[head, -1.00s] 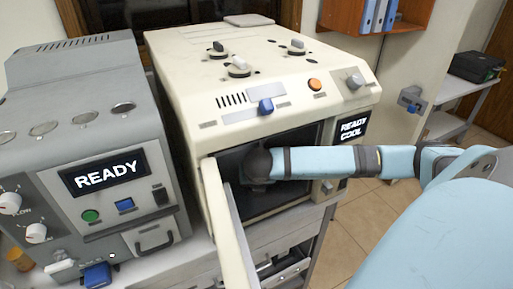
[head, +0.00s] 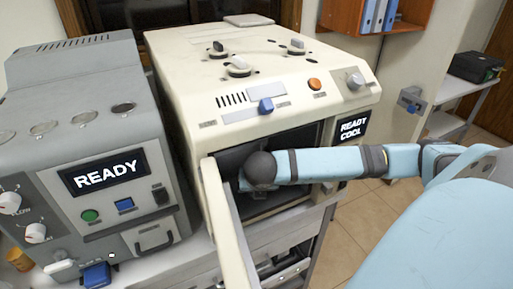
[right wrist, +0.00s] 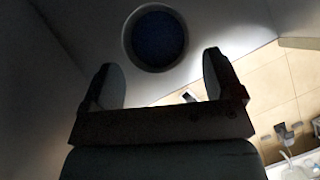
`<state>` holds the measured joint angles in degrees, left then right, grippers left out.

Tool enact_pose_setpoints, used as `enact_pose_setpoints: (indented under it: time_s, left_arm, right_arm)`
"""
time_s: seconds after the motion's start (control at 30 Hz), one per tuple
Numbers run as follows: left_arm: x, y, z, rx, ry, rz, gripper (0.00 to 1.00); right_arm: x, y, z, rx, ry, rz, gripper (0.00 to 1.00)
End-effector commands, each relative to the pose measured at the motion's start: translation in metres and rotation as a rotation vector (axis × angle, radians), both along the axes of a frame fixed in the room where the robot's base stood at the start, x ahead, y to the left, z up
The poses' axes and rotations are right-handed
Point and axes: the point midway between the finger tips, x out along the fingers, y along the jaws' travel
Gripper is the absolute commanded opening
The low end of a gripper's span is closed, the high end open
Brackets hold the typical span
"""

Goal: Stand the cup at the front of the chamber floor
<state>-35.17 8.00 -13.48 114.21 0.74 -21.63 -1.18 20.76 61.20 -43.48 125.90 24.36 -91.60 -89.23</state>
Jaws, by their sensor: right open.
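The cream chamber machine (head: 290,105) stands in the middle of the head view, with its front door (head: 226,222) swung open. My right arm comes in from the right across the dark chamber opening (head: 236,158), and its gripper is mostly hidden there. In the right wrist view my right gripper (right wrist: 160,62) is open, its two fingers apart with nothing between them. Beyond the fingertips is a round pale rim with a dark blue middle (right wrist: 158,40); I cannot tell whether it is the cup or a round opening. No cup can be made out in the head view. My left gripper is not in view.
A grey machine (head: 80,135) with a READY display stands close on the left. The open door juts towards me beside my right arm. A bench (head: 460,90) with a dark box stands at the far right. Tiled floor (head: 365,205) shows right of the chamber machine.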

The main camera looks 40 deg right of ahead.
Motion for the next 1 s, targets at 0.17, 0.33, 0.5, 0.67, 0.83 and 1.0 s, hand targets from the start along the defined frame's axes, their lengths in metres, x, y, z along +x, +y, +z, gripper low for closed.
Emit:
enact_pose_setpoints:
  time_s: [0.17,0.33,0.5,0.67,0.83,1.0]
  left_arm:
    - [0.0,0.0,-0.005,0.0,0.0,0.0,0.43]
    - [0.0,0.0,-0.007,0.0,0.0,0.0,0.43]
    - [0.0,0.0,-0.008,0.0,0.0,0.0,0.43]
    - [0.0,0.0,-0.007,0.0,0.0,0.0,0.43]
    - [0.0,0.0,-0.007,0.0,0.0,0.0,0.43]
    - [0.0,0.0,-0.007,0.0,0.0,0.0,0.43]
  right_arm:
    - [-0.033,0.029,-0.001,0.002,-0.001,0.004,0.86]
    - [-0.056,0.048,-0.001,0.001,-0.001,0.002,0.86]
    - [-0.068,0.057,0.0,0.001,-0.001,0.001,0.86]
    - [-0.07,0.059,0.0,0.0,-0.001,-0.001,0.86]
    - [-0.069,0.059,0.0,0.0,-0.001,-0.001,0.86]
    - [-0.069,0.059,0.0,0.0,-0.001,-0.001,0.86]
